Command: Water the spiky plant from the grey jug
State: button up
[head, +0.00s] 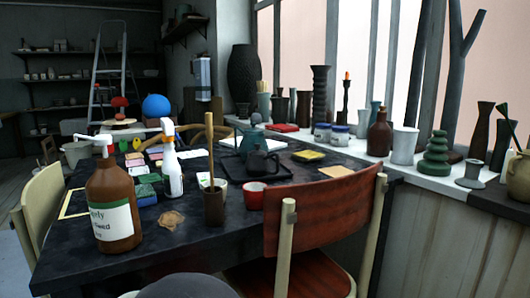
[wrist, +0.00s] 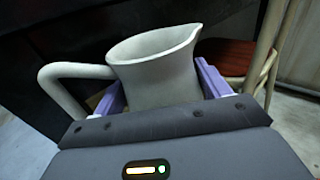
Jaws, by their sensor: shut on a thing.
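My gripper (wrist: 158,88) is in the wrist view, its purple fingers on both sides of the pale grey jug (wrist: 152,62). It is shut on the jug's body. The jug's spout points up and right in the picture, and its handle curves out to the left. The jug's base is hidden behind my gripper's housing, and the inside bottom cannot be seen. Neither the jug nor my gripper can be made out in the head view. I cannot make out a spiky plant for certain in either view.
Vases and a green stacked ornament (head: 435,158) line the window sill (head: 400,170).

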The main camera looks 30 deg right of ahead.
jog(key=w+d+f+m+g+h, duration=0.1)
jog(key=w+d+f, duration=0.1)
jog(key=d+f, duration=0.3)
jog(key=w+d+f+m+g+h, duration=0.1)
jog(key=w+d+f, duration=0.2)
jog(key=d+f, duration=0.3)
jog(key=w+d+f+g+h, duration=0.1)
jog(key=w+d+f, duration=0.2)
jog(key=f, duration=1)
jog(key=shift+d+f+m, duration=0.15)
jog(key=shift+d+m, duration=0.05)
jog(key=shift+d, duration=0.55)
jog(key=shift+d+f+m, duration=0.15)
jog(key=shift+d+m, duration=0.05)
jog(key=shift+d, duration=0.55)
